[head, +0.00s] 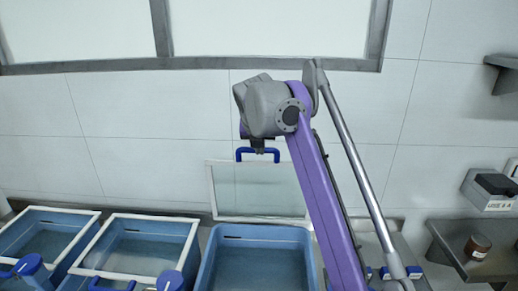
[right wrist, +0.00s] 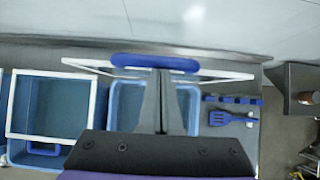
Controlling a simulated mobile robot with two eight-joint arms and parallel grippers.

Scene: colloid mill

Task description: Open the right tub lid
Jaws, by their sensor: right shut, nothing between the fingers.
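The right tub (head: 255,233) is blue and stands uncovered, with its inside showing. Its lid (head: 258,192), a clear pane in a pale frame, stands nearly upright behind the tub, close to the wall. The lid's blue handle (head: 258,152) is at its top edge. My right gripper (head: 259,147) is shut with nothing held, right at the handle. In the right wrist view the gripper (right wrist: 162,75) points at the blue handle (right wrist: 155,62), and the lid frame (right wrist: 220,75) shows almost edge-on. Whether the fingers touch the handle is unclear. My left gripper is out of view.
Two more tubs with white-framed lids lying flat, the middle one (head: 135,248) and the left one (head: 45,233), stand to the left. A blue spatula (right wrist: 232,119) lies right of the right tub. A shelf with a brown jar (head: 477,246) is at far right. The tiled wall is close behind.

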